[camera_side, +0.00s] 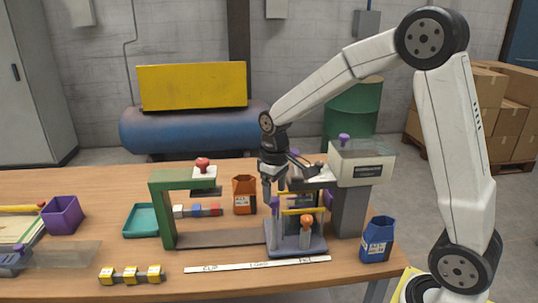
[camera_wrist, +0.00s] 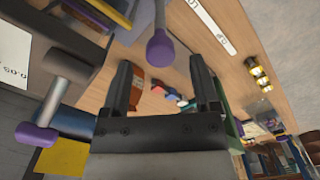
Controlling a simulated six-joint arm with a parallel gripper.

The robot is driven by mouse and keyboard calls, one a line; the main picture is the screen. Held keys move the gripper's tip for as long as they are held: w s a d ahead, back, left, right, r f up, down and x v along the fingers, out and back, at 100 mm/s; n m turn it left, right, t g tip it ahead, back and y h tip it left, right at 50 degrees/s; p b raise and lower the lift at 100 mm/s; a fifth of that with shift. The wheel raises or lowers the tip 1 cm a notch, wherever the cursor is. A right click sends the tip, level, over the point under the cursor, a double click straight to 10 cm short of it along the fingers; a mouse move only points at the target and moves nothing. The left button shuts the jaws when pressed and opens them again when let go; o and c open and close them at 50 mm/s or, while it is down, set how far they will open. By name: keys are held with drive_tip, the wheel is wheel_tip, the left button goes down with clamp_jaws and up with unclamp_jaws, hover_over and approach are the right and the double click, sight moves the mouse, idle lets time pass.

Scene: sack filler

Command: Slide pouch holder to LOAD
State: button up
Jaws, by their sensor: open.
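The pouch holder (camera_side: 310,247) is a grey sliding base with posts, a yellow bar and an orange knob, at the right part of the track. In the wrist view my gripper (camera_wrist: 160,75) is open and empty, and a purple knob (camera_wrist: 161,48) on a post shows just beyond and between the fingertips. Contact cannot be told.
The filler (camera_side: 352,185) with a purple lever stands close right of the holder. A green frame press (camera_side: 163,215) stands left. An orange pouch (camera_side: 244,195) is behind, a blue pouch (camera_side: 378,238) at right. The track between press and holder looks clear.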

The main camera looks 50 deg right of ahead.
drive_tip(key=shift+f, duration=1.15)
clamp_jaws()
drive_tip(key=shift+r, duration=0.1)
idle(0.6)
